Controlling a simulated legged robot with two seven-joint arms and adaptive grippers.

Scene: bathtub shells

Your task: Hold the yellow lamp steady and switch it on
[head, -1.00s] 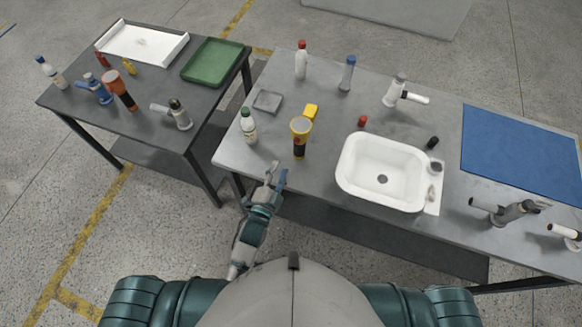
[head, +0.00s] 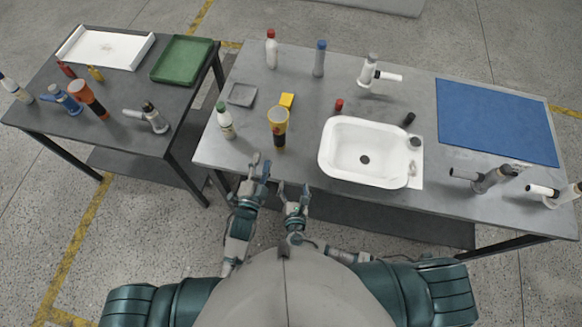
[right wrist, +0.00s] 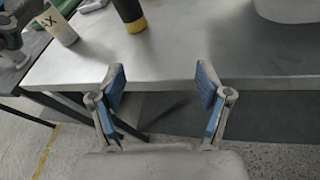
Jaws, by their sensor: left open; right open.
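The yellow lamp (head: 278,124), a flashlight shape with a wide yellow head and a dark lower body, stands upright near the front edge of the right table. Its dark and yellow lower end shows at the top of the right wrist view (right wrist: 131,14). My left gripper (head: 260,168) is open and empty at the table's front edge, in front of the lamp and slightly left of it. My right gripper (head: 293,192) is open and empty, lower and to the right, short of the table edge. Its two blue-padded fingers (right wrist: 160,88) are wide apart. The lamp's switch cannot be made out.
A white bottle with a green cap (head: 226,122) stands close left of the lamp. A grey tray (head: 241,95) lies at back left. The left table (head: 120,135) holds other tools.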

